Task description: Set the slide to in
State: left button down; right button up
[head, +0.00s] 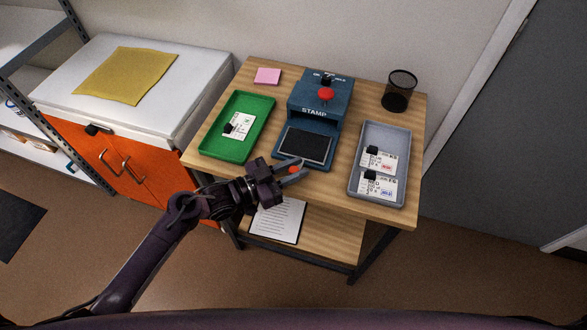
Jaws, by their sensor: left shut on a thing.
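The blue stamp machine (319,100) stands at the middle of the wooden table, with a red knob (326,94) on its upper part. The slide shows as a black pad (304,146) low at its front. My left gripper (294,170) is at the machine's front edge, its jaws shut on a small orange-red handle (292,170) just in front of the pad. The fingers hide part of this handle and how it joins the slide. My right gripper is out of view.
A green tray (262,104) with a card stands left of the machine. A grey tray (402,138) with two cards is at the right. A black mesh cup (398,92) and pink notes (267,76) are at the back. A sheet (277,222) lies on the lower shelf.

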pick_arm(q)
jog(key=w+b, duration=0.1)
jog(key=w+d, duration=0.1)
jog(key=w, duration=0.1)
jog(key=shift+w+d+f+b, duration=0.1)
jog(key=shift+w+b, duration=0.2)
jog(key=shift+b, duration=0.05)
jog(key=shift+s, duration=0.1)
jog(key=c, duration=1.3)
grip_release()
jog(key=shift+b+v, duration=0.45)
jog(key=shift+v, duration=3.45)
